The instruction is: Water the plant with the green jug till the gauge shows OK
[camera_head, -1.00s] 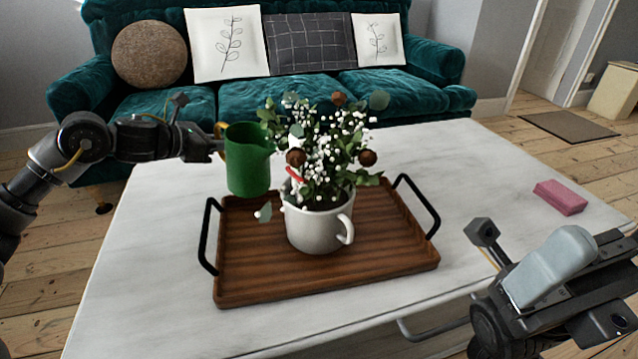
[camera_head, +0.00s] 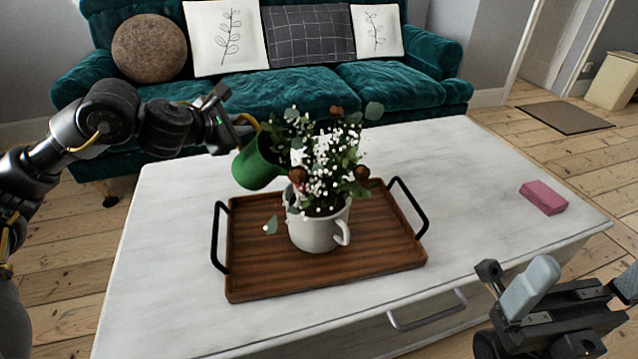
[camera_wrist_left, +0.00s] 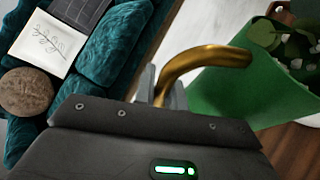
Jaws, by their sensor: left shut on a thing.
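The green jug (camera_head: 257,165) hangs tilted to the right, its mouth at the left side of the plant (camera_head: 325,160). My left gripper (camera_head: 238,122) is shut on the jug's golden handle, which also shows in the left wrist view (camera_wrist_left: 200,62). The plant, with white blossoms and brown balls, stands upright in a white mug-shaped pot (camera_head: 315,232) on a wooden tray (camera_head: 330,278). I cannot make out a gauge reading; jug and leaves crowd that side. No water stream is visible. My right gripper (camera_head: 540,305) is at the lower right, its fingers apart and empty.
The tray has black handles and lies on a white marbled table (camera_head: 160,290). A pink sponge-like block (camera_head: 543,197) lies at the table's right. A teal sofa (camera_head: 390,88) with cushions stands behind. The table's right part is mostly clear.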

